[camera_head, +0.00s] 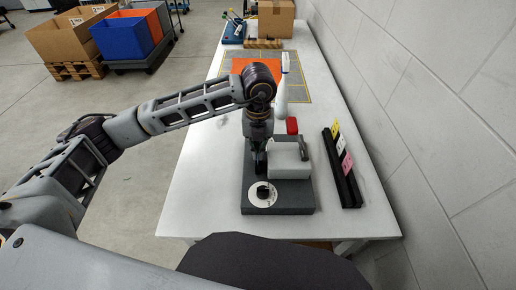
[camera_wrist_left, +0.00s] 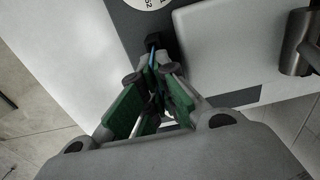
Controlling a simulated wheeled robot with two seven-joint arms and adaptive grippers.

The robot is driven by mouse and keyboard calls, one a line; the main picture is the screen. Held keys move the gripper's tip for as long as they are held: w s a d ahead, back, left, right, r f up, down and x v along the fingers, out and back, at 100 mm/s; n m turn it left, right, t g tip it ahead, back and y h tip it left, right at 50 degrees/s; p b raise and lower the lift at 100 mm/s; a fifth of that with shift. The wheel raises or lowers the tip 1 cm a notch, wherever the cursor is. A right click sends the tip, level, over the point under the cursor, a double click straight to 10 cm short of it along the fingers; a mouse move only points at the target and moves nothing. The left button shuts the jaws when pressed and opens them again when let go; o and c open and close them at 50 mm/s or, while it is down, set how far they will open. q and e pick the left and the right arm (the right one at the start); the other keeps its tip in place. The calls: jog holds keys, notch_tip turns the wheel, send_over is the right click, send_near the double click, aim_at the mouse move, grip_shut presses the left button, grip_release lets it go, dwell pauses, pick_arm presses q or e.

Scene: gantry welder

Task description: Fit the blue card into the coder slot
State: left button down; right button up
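The coder is a dark grey base (camera_head: 292,208) with a pale block (camera_head: 290,160) on it and a white dial disc (camera_head: 262,195) with a black knob at the near left. My left gripper (camera_head: 261,165) points down at the left side of the pale block. In the left wrist view its green-padded fingers (camera_wrist_left: 152,78) close on the blue card (camera_wrist_left: 152,56), seen as a thin blue edge. The card's tip meets a small black slot piece (camera_wrist_left: 158,42) beside the pale block; I cannot tell how deep it sits. The head view hides the card. My right gripper is out of view.
A black rack (camera_head: 341,170) with yellow, white and pink cards stands right of the coder. Behind are a red item (camera_head: 292,126), a white bottle (camera_head: 282,95), an orange mat (camera_head: 247,66) and a cardboard box (camera_head: 276,20). A wall borders the table's right. The table's left side is clear.

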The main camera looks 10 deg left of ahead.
pick_arm(q)
jog(key=shift+f+b, duration=0.3)
jog(key=shift+f, duration=0.1)
jog(key=c, duration=2.2)
grip_release()
jog(key=o, duration=0.6)
jog(key=shift+o, duration=0.2)
notch_tip(320, 180, up, 12)
jog(key=shift+r, duration=0.2)
notch_tip(320, 180, up, 9)
jog(key=p, duration=0.9)
jog(key=shift+r+p, duration=0.4)
jog(key=shift+p, duration=0.15)
